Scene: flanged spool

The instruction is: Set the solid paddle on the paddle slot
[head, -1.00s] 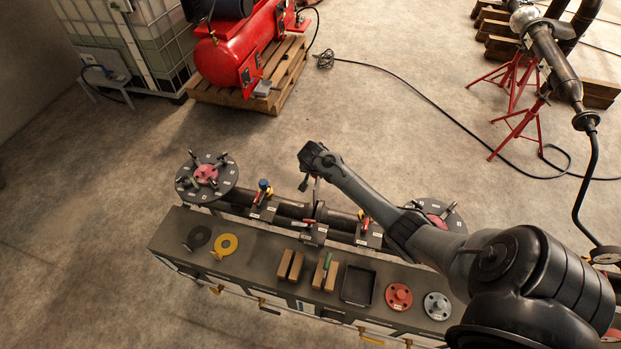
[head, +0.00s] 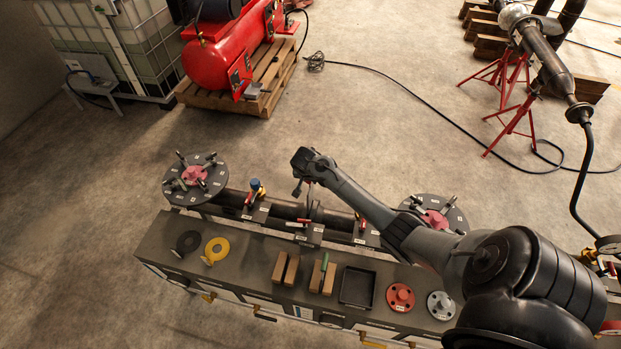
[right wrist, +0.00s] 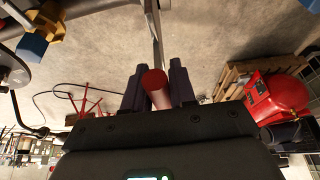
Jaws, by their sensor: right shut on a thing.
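My right gripper (head: 299,190) is over the middle of the black pipe (head: 283,209) in the head view. In the right wrist view its two dark fingers (right wrist: 156,88) are shut on a red-ended handle (right wrist: 153,79); a thin grey bar runs on from it. A black disc paddle (head: 188,242) and a yellow disc paddle (head: 216,249) lie on the left of the bench; I cannot tell for certain which is solid. The paddle slot is not clearly identifiable. My left gripper is out of view.
The bench (head: 155,241) also carries wooden blocks (head: 285,268), a black tray (head: 357,287), a red flange (head: 400,297) and a grey flange (head: 440,305). Round flange plates (head: 197,178) stand at the pipe's ends. A blue-topped valve (head: 255,189) is left of my gripper.

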